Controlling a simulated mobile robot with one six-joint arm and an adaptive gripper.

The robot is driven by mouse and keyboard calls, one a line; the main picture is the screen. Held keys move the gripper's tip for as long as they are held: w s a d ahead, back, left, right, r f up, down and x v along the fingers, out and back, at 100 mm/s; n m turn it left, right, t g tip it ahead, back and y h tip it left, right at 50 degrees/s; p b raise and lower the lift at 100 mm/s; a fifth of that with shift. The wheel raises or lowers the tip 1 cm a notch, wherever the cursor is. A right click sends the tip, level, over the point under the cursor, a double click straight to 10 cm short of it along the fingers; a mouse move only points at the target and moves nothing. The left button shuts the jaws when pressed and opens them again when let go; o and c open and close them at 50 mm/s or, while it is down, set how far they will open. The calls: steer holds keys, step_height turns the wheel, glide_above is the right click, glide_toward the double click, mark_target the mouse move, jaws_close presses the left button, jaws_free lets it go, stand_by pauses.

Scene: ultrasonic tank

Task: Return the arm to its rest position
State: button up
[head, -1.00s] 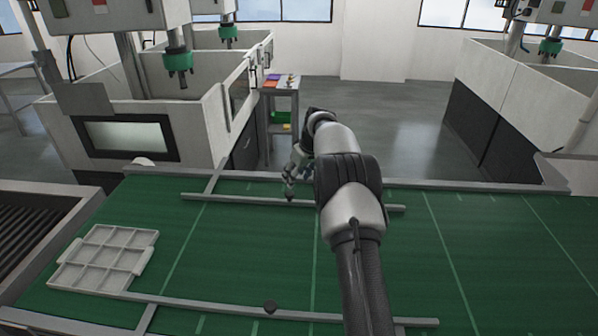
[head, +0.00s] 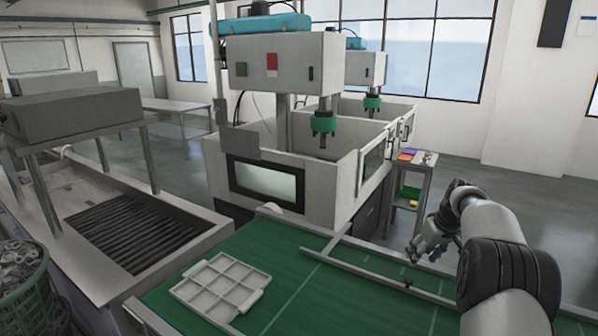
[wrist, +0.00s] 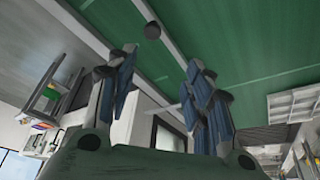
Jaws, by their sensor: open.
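My gripper (head: 428,250) hangs above the far edge of the green table (head: 272,262) at the right of the head view. It points down and looks empty. In the wrist view my gripper (wrist: 160,85) shows its two blue-padded fingers spread apart with nothing between them. A small dark round knob (wrist: 152,30) sits on the metal rail beyond the fingertips in the wrist view. My arm reaches in from the lower right of the head view.
A white compartment tray (head: 219,287) lies on the table's left part, seemingly empty. A white tank machine (head: 262,182) stands behind the table. A small side table (head: 417,170) holds coloured items. A roller conveyor (head: 135,238) and a green basket (head: 22,290) are at left.

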steer(key=s+a+r+b, duration=0.2)
steer(key=s+a+r, duration=1.2)
steer(key=s+a, duration=0.35)
steer(key=s+a+f, duration=0.2)
steer(key=s+a, duration=0.1)
steer(key=s, duration=0.6)
steer(key=s+a+f+m+b, duration=0.1)
steer(key=s+a+f, duration=0.2)
steer(key=s, duration=0.6)
steer(key=s+a+f+b, duration=0.1)
steer(key=s+a+f, duration=0.1)
steer(key=s, duration=0.7)
steer(key=shift+a+f+m+h, duration=0.3)
steer(key=shift+a+f, duration=0.1)
steer(key=shift+a, duration=0.4)
